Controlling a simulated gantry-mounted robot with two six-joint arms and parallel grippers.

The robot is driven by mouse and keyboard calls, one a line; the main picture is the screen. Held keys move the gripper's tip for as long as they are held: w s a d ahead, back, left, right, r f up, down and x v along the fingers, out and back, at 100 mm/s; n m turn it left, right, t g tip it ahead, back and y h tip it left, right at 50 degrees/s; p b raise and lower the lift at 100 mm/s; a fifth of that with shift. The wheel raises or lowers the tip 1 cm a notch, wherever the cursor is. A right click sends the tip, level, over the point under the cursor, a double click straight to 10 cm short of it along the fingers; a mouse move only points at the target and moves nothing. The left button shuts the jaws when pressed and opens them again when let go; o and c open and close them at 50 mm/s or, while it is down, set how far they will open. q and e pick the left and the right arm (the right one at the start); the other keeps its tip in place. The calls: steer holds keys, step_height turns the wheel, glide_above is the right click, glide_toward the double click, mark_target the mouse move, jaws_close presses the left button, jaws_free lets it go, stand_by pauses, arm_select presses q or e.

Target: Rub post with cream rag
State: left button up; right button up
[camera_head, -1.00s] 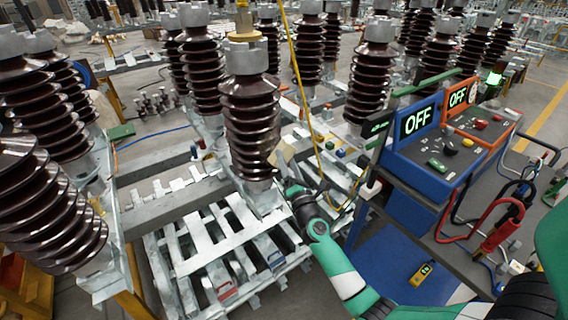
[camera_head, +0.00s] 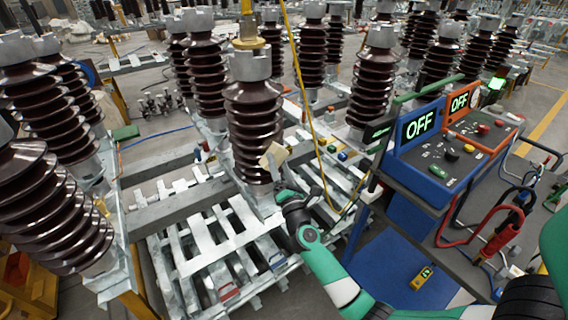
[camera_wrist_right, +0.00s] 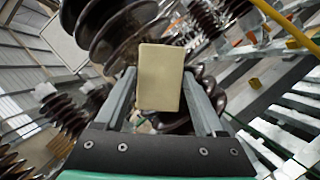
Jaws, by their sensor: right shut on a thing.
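The post is a tall brown ribbed insulator (camera_head: 253,118) with a grey metal cap, standing upright at the middle of the head view. Its dark ribs also fill the upper left of the right wrist view (camera_wrist_right: 125,30). My right gripper (camera_wrist_right: 160,95) is shut on the cream rag (camera_wrist_right: 160,75), which looks like a flat, stiff cream block. In the head view the rag (camera_head: 272,156) is at the right side of the post's lower ribs. It overlaps the ribs, but I cannot tell whether it touches them. My left gripper is out of view.
A slatted metal pallet (camera_head: 215,262) lies below the post. A cart (camera_head: 450,160) with two "OFF" panels and cables stands at the right. A yellow hose (camera_head: 302,85) hangs just right of the post. Other insulators crowd the left and back.

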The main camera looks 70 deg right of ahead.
mark_target(266, 165)
steer(key=shift+w+a+b, duration=0.2)
steer(key=shift+w+a, duration=0.4)
steer(key=shift+a, duration=0.2)
steer(key=shift+w+a+b, duration=0.2)
steer(key=shift+w+a, duration=0.35)
steer(key=shift+a, duration=0.25)
step_height(266, 165, up, 3)
steer(key=shift+f+p, duration=0.2)
steer(key=shift+p, duration=1.05)
steer(key=shift+f, duration=0.1)
steer(key=shift+s+d, duration=0.6)
steer(key=shift+d, duration=0.25)
steer(key=shift+s+d, duration=0.55)
steer(key=shift+d, duration=0.25)
steer(key=s+d+r+p, duration=0.2)
steer(key=d+p, duration=0.1)
steer(key=shift+d+r, duration=0.1)
steer(key=shift+r, duration=0.05)
